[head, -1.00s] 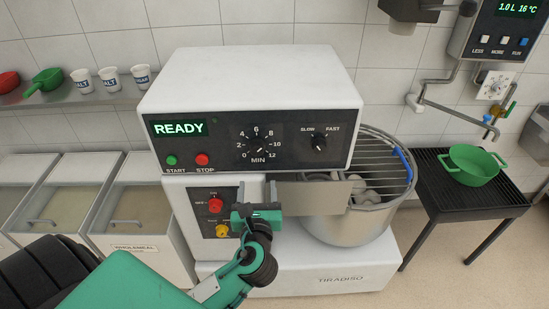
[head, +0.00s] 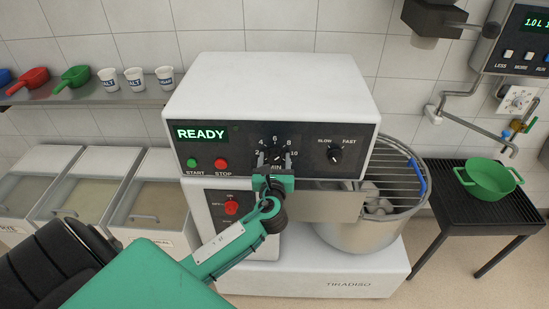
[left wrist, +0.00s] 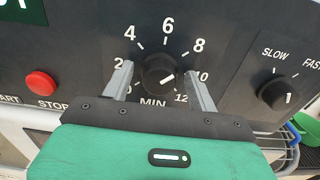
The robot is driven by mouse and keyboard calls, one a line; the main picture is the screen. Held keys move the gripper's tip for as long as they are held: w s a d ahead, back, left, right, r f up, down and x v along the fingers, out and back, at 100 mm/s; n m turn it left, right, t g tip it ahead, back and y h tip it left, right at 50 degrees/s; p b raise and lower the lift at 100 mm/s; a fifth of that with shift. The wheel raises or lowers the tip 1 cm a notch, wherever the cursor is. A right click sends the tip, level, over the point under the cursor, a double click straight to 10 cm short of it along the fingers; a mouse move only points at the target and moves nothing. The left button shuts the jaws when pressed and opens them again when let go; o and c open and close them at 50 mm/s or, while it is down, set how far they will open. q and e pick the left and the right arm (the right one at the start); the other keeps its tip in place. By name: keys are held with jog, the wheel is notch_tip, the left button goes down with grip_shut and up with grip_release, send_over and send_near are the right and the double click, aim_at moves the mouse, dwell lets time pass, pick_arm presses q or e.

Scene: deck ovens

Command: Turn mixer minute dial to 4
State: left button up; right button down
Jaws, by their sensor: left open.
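The mixer (head: 275,85) carries a black minute dial (left wrist: 158,74) on its dark panel, with white numbers around it. A short slanted white mark shows on the knob's face; I cannot tell surely which number it points to. My left gripper (head: 275,159) is in front of the dial in the head view and hides its lower part. In the left wrist view my left gripper (left wrist: 160,72) is open, one finger on each side of the knob, with gaps between fingers and knob. The display (head: 202,134) reads READY. My right gripper is not in view.
The red stop button (left wrist: 40,83) is left of the dial and the speed dial (left wrist: 280,91) is right of it. The green start button (head: 192,163) is further left. The guarded bowl (head: 358,236) stands below right, and a red knob (head: 231,208) below left.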

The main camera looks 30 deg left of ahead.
pick_arm(q)
jog(key=shift+c, duration=0.2)
jog(key=c, duration=0.9)
jog(key=shift+c, duration=0.2)
jog(key=shift+n, duration=0.3)
